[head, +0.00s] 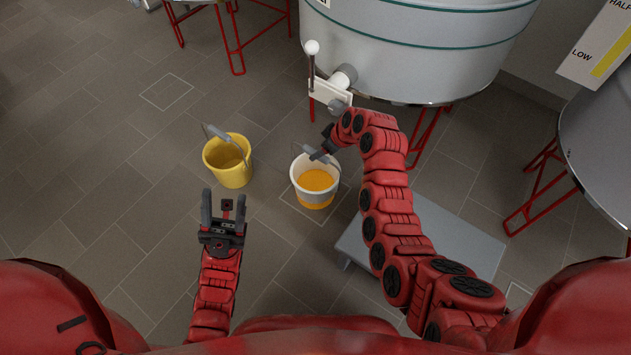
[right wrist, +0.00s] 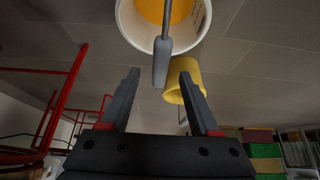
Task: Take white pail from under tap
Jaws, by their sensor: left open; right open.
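The white pail (head: 297,169) stands upright on the floor, holding orange liquid. It also shows at the top of the right wrist view (right wrist: 128,35). Its bail is raised, with a grey grip (right wrist: 162,62) on it. My right gripper (head: 325,149) is open at the pail's far rim, close to that grip. In the right wrist view the grip appears between the open fingertips (right wrist: 160,76); I cannot tell whether they touch it. The tap (head: 331,92), with an upright ball-topped lever, is on the tank above and beyond the pail. My left gripper (head: 223,208) is open and empty.
A yellow pail (head: 234,178) with its bail raised stands left of the white pail. The large grey tank (head: 430,70) on red legs is behind. A low grey platform (head: 355,242) lies under my right arm. The floor at left is clear.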

